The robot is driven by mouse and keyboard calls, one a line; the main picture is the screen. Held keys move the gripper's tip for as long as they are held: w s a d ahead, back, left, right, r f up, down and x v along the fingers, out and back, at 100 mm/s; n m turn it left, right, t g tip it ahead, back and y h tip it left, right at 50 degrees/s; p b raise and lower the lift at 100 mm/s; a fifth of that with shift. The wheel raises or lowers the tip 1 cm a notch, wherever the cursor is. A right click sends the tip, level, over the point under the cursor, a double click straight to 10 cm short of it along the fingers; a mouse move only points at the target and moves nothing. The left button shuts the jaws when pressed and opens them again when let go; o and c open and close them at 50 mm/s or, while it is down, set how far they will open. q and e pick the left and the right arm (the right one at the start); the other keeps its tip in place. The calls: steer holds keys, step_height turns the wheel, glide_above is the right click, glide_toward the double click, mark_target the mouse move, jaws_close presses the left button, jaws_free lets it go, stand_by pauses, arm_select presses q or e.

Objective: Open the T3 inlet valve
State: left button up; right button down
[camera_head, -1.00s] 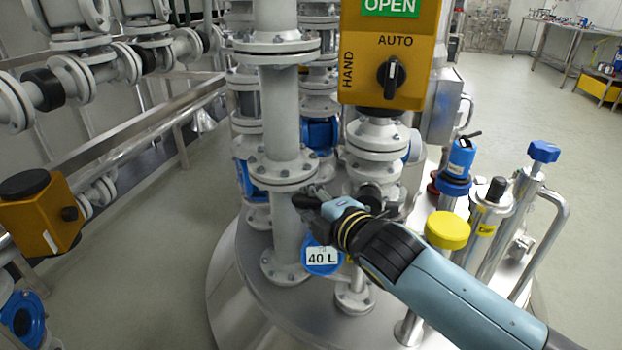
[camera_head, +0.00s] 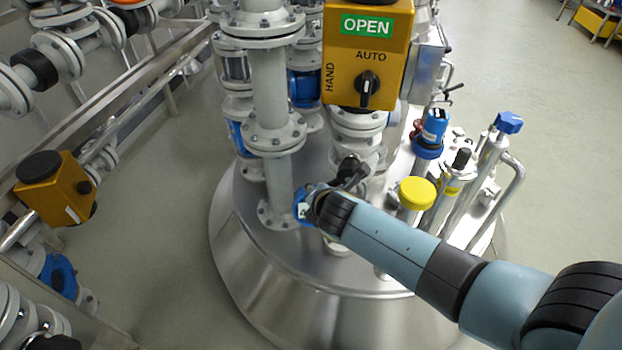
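A yellow valve actuator box (camera_head: 345,48) stands on a flanged grey pipe at top centre. Its green display (camera_head: 366,25) reads OPEN, and a black selector knob (camera_head: 368,89) sits between the HAND and AUTO markings, its grip roughly upright. No T3 label is legible. My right arm comes in from the right, its wrist below the box, beside the pipes over the vessel lid. The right gripper's fingers are not clear against the dark fittings there, so its opening cannot be told. My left gripper is not in view.
A second yellow actuator (camera_head: 55,190) sits on piping at the left. A yellow cap (camera_head: 417,193), a blue-topped device (camera_head: 432,130) and a blue knob (camera_head: 509,122) rise from the steel vessel lid (camera_head: 240,215).

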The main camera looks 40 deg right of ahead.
steer(key=shift+s+d+f, duration=0.25)
steer(key=shift+s+f, duration=0.2)
steer(key=c, duration=1.1)
jaws_free()
steer(key=shift+w+r, duration=0.1)
steer(key=shift+r, duration=0.05)
steer(key=shift+c, duration=0.2)
steer(key=shift+a+r, duration=0.1)
steer(key=shift+r, duration=0.05)
steer(key=v, duration=1.1)
steer(key=shift+a+r, duration=0.2)
steer(key=shift+r, duration=0.1)
